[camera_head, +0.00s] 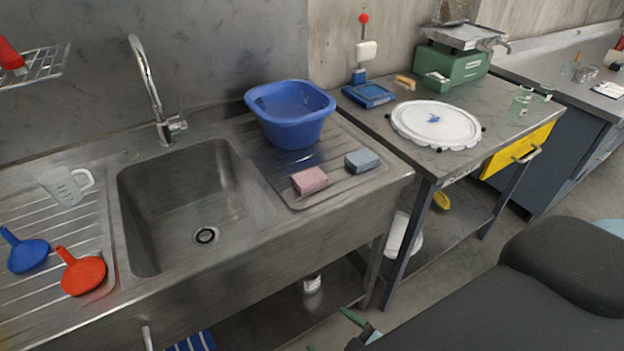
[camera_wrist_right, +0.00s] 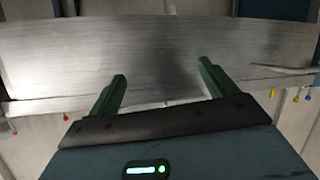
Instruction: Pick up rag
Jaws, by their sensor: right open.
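A blue cloth with white stripes (camera_head: 190,342), which looks like the rag, shows at the bottom edge of the head view, low below the sink front. It is partly cut off by the frame. My right gripper (camera_head: 327,329) is at the bottom of the head view, to the right of the cloth and apart from it. In the right wrist view my right gripper (camera_wrist_right: 162,72) is open, with nothing between its green fingers, facing a brushed metal surface (camera_wrist_right: 150,50). The rag is not identifiable there. My left gripper is out of view.
The steel sink (camera_head: 190,200) holds a blue basin (camera_head: 290,112), a pink block (camera_head: 310,180) and a grey-blue block (camera_head: 362,160) on its right drainboard. Funnels (camera_head: 82,272) lie at left. A white container (camera_head: 312,283) stands below. A table (camera_head: 440,165) stands at right.

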